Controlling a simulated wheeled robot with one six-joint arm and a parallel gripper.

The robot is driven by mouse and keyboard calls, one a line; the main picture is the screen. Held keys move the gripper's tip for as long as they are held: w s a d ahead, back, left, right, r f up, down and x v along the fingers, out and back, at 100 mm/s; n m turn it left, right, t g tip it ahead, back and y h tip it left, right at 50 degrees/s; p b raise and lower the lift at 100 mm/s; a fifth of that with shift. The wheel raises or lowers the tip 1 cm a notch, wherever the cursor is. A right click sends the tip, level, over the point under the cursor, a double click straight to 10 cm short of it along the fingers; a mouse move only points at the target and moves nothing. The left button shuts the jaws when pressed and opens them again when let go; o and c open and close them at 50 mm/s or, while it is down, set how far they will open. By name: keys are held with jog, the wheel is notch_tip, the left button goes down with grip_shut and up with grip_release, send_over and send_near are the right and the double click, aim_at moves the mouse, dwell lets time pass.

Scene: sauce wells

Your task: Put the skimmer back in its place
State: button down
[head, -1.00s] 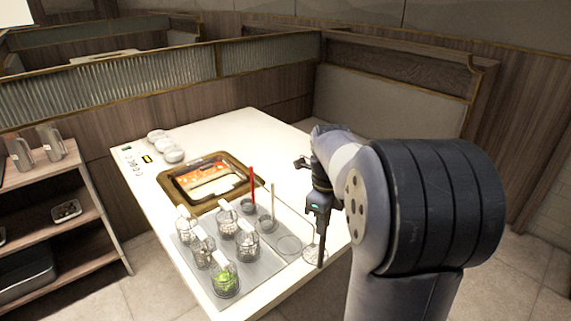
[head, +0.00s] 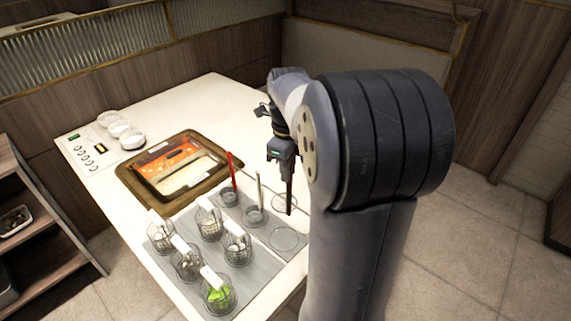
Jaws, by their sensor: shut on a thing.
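In the head view, my gripper (head: 283,150) is shut on the skimmer, whose dark handle (head: 290,190) hangs down upright. A faint thin ring (head: 276,206) at its lower end looks like the skimmer's round head. It shows against the white table top, and I cannot tell whether it touches. An empty round place (head: 288,240) lies on the grey tray (head: 262,262), nearer me than the skimmer. It is in line with two small wells: one holds a red-handled tool (head: 231,170), the other a pale-handled tool (head: 258,188). My arm hides part of the table to the right.
Several wire baskets with white handles, one with green leaves (head: 219,298), stand on the tray's left part. A brown-framed hotpot (head: 128,176) sits behind them. White bowls (head: 120,128) are at the far left. The back of the white table (head: 215,105) is clear.

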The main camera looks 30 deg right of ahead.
aim_at(288, 210)
jog(key=shift+f+b, duration=5.35)
jog(key=shift+f, duration=3.35)
jog(key=c, duration=1.3)
grip_release()
jog(key=shift+o, duration=0.7)
jog(key=o, duration=0.7)
jog(key=shift+r, duration=0.1)
notch_tip(288, 210, up, 11)
jog(key=p, duration=0.9)
jog(key=shift+p, duration=0.4)
